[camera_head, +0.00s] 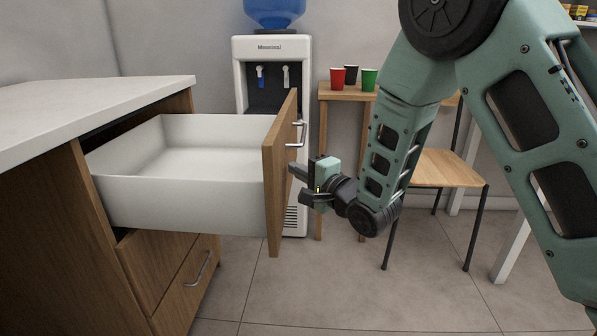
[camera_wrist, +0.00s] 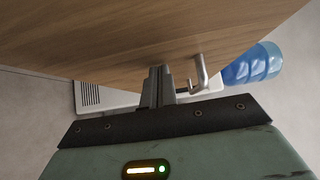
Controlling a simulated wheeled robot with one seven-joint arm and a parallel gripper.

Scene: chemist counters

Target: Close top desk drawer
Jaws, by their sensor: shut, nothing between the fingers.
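The top desk drawer (camera_head: 190,205) is pulled far out of the desk, with its white box empty. Its wooden front (camera_head: 279,175) faces right and carries a metal bar handle (camera_head: 299,135). My gripper (camera_head: 296,183) is shut and empty, close to the outer face of the drawer front, below the handle in the head view. In the wrist view my gripper (camera_wrist: 158,72) points at the wooden drawer front (camera_wrist: 150,35), with the handle (camera_wrist: 200,72) just to the right of the fingers. I cannot tell whether the fingertips touch the wood.
The desk (camera_head: 60,215) with a white top stands at left, with a lower drawer (camera_head: 190,270) shut. A water dispenser (camera_head: 262,48) stands behind. A small table with several cups (camera_head: 369,80) and a chair (camera_head: 445,170) are at the back right. Grey floor is clear in front.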

